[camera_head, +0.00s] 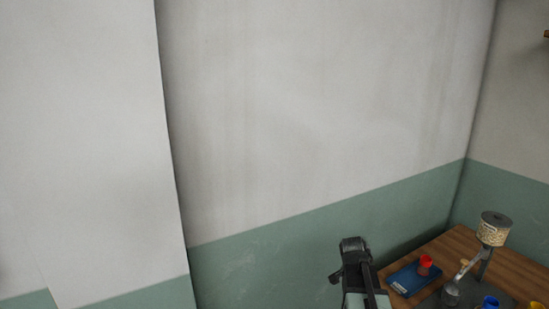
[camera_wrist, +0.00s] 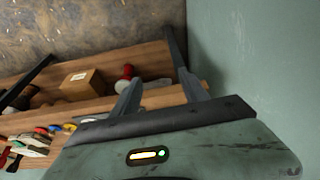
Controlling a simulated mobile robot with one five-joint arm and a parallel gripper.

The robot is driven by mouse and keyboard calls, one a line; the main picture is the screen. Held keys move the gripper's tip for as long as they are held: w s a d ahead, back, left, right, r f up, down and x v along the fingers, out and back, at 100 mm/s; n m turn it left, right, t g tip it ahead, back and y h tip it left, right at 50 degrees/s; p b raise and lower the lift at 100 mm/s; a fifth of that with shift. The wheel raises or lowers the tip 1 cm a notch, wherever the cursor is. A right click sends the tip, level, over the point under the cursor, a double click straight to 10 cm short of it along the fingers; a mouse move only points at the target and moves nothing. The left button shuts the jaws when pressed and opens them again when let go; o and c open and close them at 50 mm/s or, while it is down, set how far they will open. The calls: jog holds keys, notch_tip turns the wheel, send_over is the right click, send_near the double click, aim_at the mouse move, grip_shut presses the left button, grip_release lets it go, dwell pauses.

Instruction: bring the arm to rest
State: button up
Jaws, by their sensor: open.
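My gripper (camera_wrist: 160,90) shows in the wrist view with its two dark fingers apart and nothing between them. In the head view my arm (camera_head: 355,275) stands at the lower middle, in front of the green lower wall and just left of the wooden table (camera_head: 455,245). The fingers cannot be made out clearly there.
On the table are a blue flat box (camera_head: 405,283), a red goblet-shaped thing (camera_head: 425,264), a lamp-like stand (camera_head: 493,228) and a blue piece (camera_head: 490,302). The wrist view shows wooden shelving (camera_wrist: 150,62) with a cardboard box (camera_wrist: 82,83), and a green wall (camera_wrist: 255,60) at right.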

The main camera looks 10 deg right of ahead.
jog(key=s+a+n+y, duration=0.1)
jog(key=s+a+n, duration=0.1)
jog(key=a+n, duration=0.5)
jog(key=s+a+f+n+g+y, duration=0.1)
jog(key=a+n, duration=0.6)
jog(key=a, duration=1.2)
jog(key=shift+s+y, duration=0.7)
jog(key=shift+s, duration=0.5)
jog(key=c, duration=0.3)
jog(key=shift+d, duration=0.15)
jog(key=shift+c, duration=0.2)
